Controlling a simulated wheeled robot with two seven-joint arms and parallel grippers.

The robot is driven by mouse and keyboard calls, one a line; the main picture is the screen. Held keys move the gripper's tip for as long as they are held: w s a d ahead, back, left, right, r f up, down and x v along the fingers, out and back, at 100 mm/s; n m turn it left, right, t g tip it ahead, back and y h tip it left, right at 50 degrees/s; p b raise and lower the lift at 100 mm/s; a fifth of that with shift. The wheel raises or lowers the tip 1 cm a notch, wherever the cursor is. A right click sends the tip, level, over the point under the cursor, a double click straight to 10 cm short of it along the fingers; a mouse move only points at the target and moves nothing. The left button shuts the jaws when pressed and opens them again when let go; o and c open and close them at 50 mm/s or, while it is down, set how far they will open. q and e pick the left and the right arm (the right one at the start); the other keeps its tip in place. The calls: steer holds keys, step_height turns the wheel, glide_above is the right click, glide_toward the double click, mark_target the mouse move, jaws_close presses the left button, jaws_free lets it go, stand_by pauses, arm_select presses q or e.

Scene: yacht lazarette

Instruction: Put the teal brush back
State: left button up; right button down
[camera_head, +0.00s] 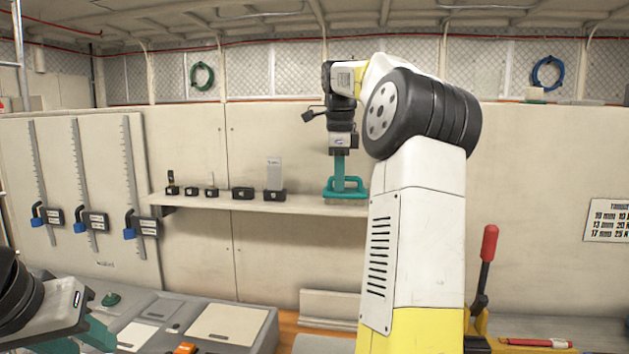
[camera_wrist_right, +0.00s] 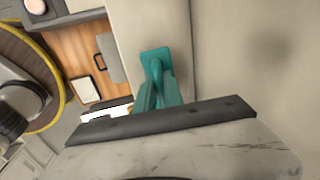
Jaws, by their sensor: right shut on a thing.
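The teal brush (camera_head: 346,190) is at the right part of the wall shelf (camera_head: 300,205), beside my yellow and white right arm. My right gripper (camera_head: 340,172) points straight down and is shut on the brush from above. In the right wrist view, the brush (camera_wrist_right: 156,58) shows beyond my teal fingers (camera_wrist_right: 157,95), over the pale shelf. I cannot tell whether the brush touches the shelf. My left gripper (camera_head: 97,334) is low at the left edge, over the grey bench; its fingertips are not clear.
Several small black holders (camera_head: 242,193) stand on the shelf left of the brush; one carries a tall grey plate (camera_head: 274,172). Rulers with blue clamps (camera_head: 83,218) hang on the left wall panel. A red-handled lever (camera_head: 488,245) stands right of my arm.

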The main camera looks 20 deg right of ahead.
steer(key=c, duration=1.5)
jaws_free()
steer(key=shift+f, duration=0.1)
steer(key=shift+o, duration=0.2)
steer(key=shift+f, duration=0.15)
step_height(320, 180, up, 8)
steer(key=s+a+n+t, duration=0.1)
steer(key=s+a+n, duration=0.3)
steer(key=a+n, duration=0.25)
steer(key=s+a+f+n+t+y, duration=0.1)
steer(key=s+a+f+n, duration=0.6)
steer(key=s+f+n, duration=0.2)
steer(key=s+a+f+n+t+y, duration=0.2)
steer(key=s+a+f+n, duration=0.5)
steer(key=s+f, duration=0.5)
steer(key=shift+s+a+n, duration=0.15)
steer(key=shift+a+n, duration=0.1)
steer(key=shift+n, duration=0.6)
